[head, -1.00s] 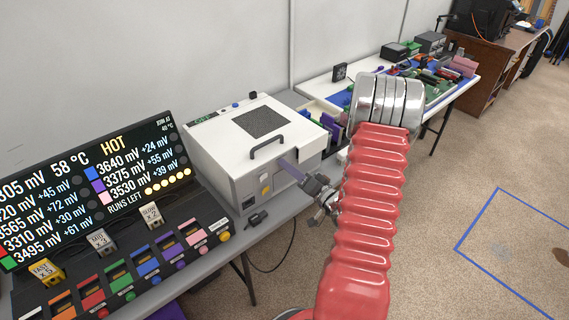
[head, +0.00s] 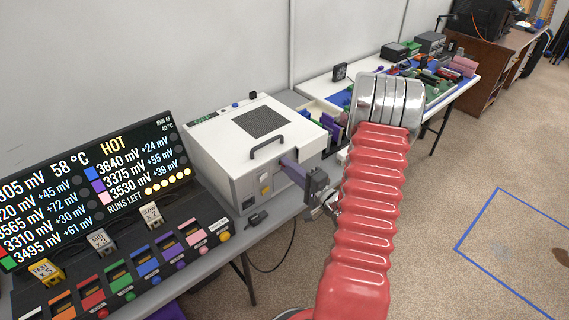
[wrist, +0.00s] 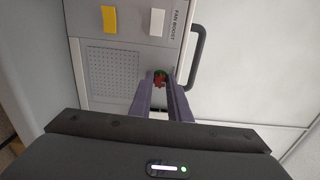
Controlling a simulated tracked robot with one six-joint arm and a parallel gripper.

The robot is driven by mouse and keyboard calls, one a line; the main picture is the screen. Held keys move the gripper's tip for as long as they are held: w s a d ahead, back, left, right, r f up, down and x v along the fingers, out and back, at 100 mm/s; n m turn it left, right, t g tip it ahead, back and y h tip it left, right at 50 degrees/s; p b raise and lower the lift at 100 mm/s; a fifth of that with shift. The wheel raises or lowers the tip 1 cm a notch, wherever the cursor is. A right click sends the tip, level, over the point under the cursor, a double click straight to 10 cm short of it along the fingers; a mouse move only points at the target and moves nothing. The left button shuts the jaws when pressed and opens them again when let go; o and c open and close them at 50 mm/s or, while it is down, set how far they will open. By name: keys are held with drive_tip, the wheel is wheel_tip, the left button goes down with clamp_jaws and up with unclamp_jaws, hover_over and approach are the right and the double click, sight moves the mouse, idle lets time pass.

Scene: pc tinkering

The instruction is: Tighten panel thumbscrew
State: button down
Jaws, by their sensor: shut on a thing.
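The white box (head: 225,160) with a black handle stands on the grey bench in the head view. My gripper (head: 283,163) reaches its front face from the right. The screw sits at the edge of the perforated panel (wrist: 115,72), below the FAN BOOST label. In the head view the screw is hidden by my fingers. Whether the screw head is seated flush cannot be seen.
Yellow (wrist: 110,19) and white (wrist: 154,22) blocks are on the panel face, with the black handle (wrist: 197,50) to the right. A display (head: 95,190) and a row of colored modules stand at left. A second table (head: 450,92) with parts lies behind. Open floor is at right.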

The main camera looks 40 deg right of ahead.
drive_tip(key=shift+m, duration=0.4)
drive_tip(key=c, duration=1.8)
unclamp_jaws()
drive_tip(key=shift+s, duration=0.1)
drive_tip(key=shift+s+d, duration=0.1)
drive_tip(key=shift+s, duration=2.8)
drive_tip(key=shift+s, duration=0.15)
drive_tip(key=s, duration=1.3)
drive_tip(key=shift+s+d, duration=0.2)
drive_tip(key=shift+s, duration=0.05)
